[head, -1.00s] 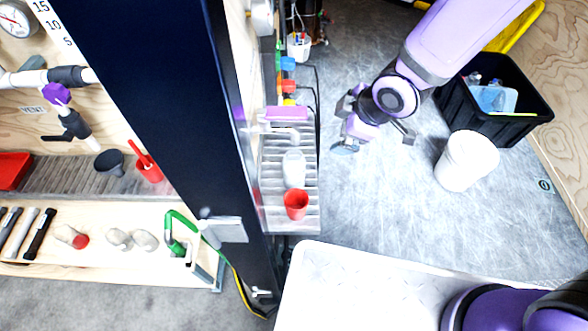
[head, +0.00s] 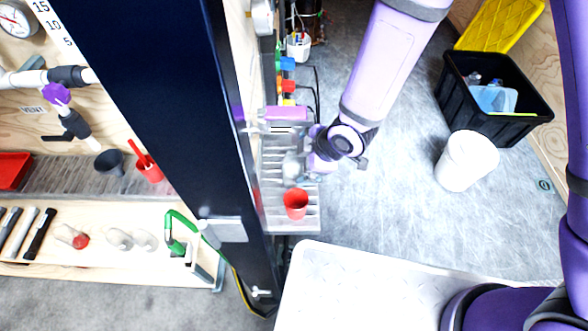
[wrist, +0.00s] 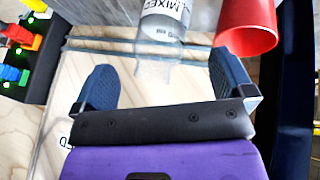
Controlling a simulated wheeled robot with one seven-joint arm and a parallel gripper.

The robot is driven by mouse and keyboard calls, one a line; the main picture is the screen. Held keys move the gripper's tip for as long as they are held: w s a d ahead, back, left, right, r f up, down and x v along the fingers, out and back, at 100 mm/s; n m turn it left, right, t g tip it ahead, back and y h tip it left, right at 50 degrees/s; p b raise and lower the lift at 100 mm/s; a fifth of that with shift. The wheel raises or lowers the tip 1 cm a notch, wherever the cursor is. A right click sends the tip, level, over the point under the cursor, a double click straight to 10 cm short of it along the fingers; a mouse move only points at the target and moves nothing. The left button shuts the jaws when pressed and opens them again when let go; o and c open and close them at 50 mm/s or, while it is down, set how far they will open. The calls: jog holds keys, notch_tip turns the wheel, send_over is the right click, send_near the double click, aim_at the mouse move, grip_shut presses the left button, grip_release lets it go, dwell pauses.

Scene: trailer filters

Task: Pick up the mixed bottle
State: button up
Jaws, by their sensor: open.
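The mixed bottle (wrist: 160,24) is a clear bottle with a white label reading "MIXED". In the wrist view it lies ahead of and between the two fingers of my gripper (wrist: 165,85), which is open. In the head view the bottle (head: 292,168) stands on the grey ridged shelf (head: 305,222), partly hidden by my gripper (head: 300,168), which is right at it. Whether the fingers touch the bottle cannot be told.
A red cup (head: 296,204) stands on the shelf just in front of the bottle and shows close beside it in the wrist view (wrist: 246,28). A dark post (head: 150,120) rises left of the shelf. A white bucket (head: 467,161) and a black crate (head: 535,118) stand on the floor at right.

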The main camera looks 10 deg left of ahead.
jog(key=shift+x, duration=2.5)
jog(key=c, duration=1.2)
jog(key=shift+r, duration=0.1)
